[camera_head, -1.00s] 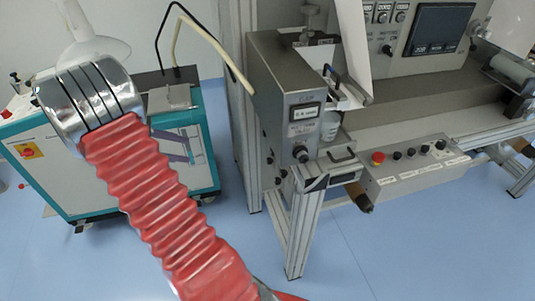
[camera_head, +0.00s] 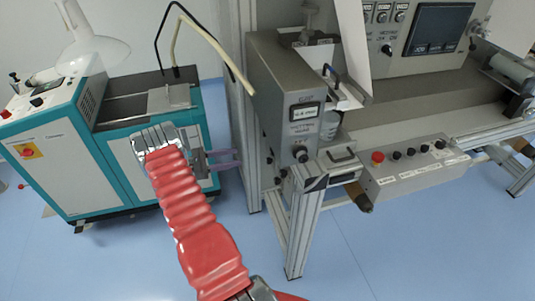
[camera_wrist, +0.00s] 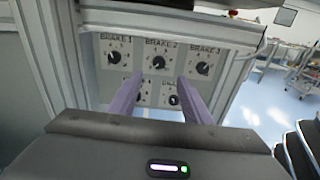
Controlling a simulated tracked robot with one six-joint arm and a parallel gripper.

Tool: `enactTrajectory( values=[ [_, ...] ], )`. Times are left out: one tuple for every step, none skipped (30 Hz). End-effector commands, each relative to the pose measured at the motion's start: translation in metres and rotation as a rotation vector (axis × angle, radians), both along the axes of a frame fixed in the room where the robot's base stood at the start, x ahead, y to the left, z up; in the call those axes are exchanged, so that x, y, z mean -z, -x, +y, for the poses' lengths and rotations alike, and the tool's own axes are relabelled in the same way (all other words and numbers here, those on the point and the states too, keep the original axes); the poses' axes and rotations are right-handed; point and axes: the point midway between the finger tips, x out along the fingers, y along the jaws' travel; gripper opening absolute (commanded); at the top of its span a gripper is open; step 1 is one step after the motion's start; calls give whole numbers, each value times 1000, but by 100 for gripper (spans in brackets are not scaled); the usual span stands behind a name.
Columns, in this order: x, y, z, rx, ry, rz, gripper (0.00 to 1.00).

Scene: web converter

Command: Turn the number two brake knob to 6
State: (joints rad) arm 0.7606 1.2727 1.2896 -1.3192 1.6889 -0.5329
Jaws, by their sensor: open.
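In the wrist view the number two brake knob (camera_wrist: 158,62) is a small black dial on a light panel, under the label BRAKE 2. The scale numbers and its pointer are too small to read. The brake 1 knob (camera_wrist: 114,57) is to its left and the brake 3 knob (camera_wrist: 203,67) to its right. My gripper (camera_wrist: 159,77) is open, its two purple fingers apart and pointing at the panel. Knob two shows between and just above the fingertips, with no visible contact. In the head view my gripper (camera_head: 241,158) points right, beside the machine; the brake panel is hidden there.
The grey machine housing (camera_head: 285,110) and its metal frame leg (camera_head: 303,235) stand close right of my gripper. A teal and white cabinet (camera_head: 70,165) stands behind my arm. A control box (camera_head: 415,172) with several knobs is further right. The blue floor is open in front.

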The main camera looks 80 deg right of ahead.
Motion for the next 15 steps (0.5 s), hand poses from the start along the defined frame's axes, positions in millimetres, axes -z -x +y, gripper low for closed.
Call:
enactTrajectory(
  values=[
    [7,5,-2,2,-3,19,44],
    [9,6,-3,2,-4,28,44],
    [11,8,-5,1,-4,36,44],
    [13,9,-5,1,-4,41,44],
    [13,9,-6,1,-4,44,44],
    [14,10,-6,0,-4,46,44],
    [14,10,-6,0,-3,47,44],
    [14,10,-6,0,-3,47,44],
    [14,10,-6,0,-3,47,44],
    [14,10,-6,0,-4,46,44],
    [14,10,-6,0,-4,46,44],
    [14,10,-6,0,-4,46,44],
    [14,10,-6,0,-4,46,44],
    [14,10,-6,0,-4,46,44],
    [14,10,-6,0,-4,46,44]
  ],
)
